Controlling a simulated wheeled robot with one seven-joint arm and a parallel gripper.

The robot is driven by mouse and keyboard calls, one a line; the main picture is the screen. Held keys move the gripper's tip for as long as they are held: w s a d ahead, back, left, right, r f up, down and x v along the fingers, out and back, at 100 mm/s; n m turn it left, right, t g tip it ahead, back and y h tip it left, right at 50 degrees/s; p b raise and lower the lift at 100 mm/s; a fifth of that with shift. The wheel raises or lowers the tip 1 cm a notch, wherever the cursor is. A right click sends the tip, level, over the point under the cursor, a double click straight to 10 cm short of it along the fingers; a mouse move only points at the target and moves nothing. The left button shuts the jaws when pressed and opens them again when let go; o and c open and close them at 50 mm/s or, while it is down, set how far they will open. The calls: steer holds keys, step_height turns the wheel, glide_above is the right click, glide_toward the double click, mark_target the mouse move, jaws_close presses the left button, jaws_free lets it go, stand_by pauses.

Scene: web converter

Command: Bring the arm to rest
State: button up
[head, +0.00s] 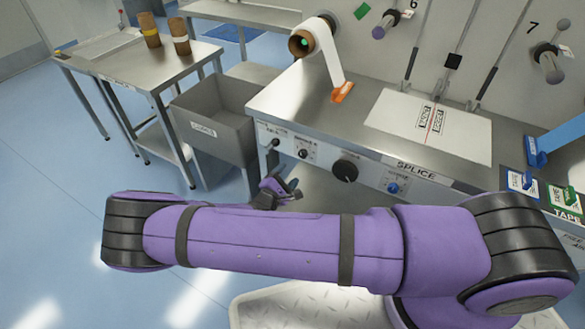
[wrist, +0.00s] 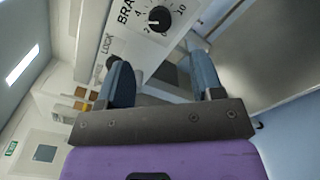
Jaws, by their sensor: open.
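My purple arm lies stretched across the lower part of the head view, in front of the splice bench (head: 290,95). My gripper (head: 292,188) shows just beyond the forearm, small and partly hidden by it, below the bench's front panel. In the wrist view my gripper (wrist: 162,82) has its two blue-grey fingers spread apart with nothing between them. Beyond the fingers is the front panel with a black dial (wrist: 159,19). The gripper appears apart from the panel.
A grey bin (head: 215,130) stands left of the bench. A steel table (head: 125,65) holds two brown cores (head: 150,30). A white web runs from a roll (head: 303,43) to an orange clamp (head: 343,92). Blue and green tape dispensers (head: 563,198) sit at right. Open floor lies at left.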

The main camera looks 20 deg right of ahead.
steer(key=shift+s+a, duration=0.3)
stand_by(0.4)
steer(key=s+d+r+m+g+y, duration=0.25)
steer(key=d+r+m+g, duration=0.2)
steer(key=r, duration=0.65)
steer(key=s+d+r+m+g+y, duration=0.25)
steer(key=r+m+g, duration=0.2)
steer(key=r, duration=0.75)
steer(key=s+d+r+m+g+y, duration=0.25)
steer(key=d+r+m+g, duration=0.2)
steer(key=r, duration=0.65)
steer(key=s+d+r+m+t+y, duration=0.1)
steer(key=s+r+m+t+y, duration=0.1)
steer(key=s+r, duration=0.7)
steer(key=s+d+r+m+t+y, duration=0.2)
steer(key=s+r+t+y, duration=0.1)
steer(key=s+r, duration=0.6)
steer(key=shift+s+d+r+t, duration=0.15)
steer(key=shift+s+r+t, duration=0.25)
steer(key=shift+s, duration=1.4)
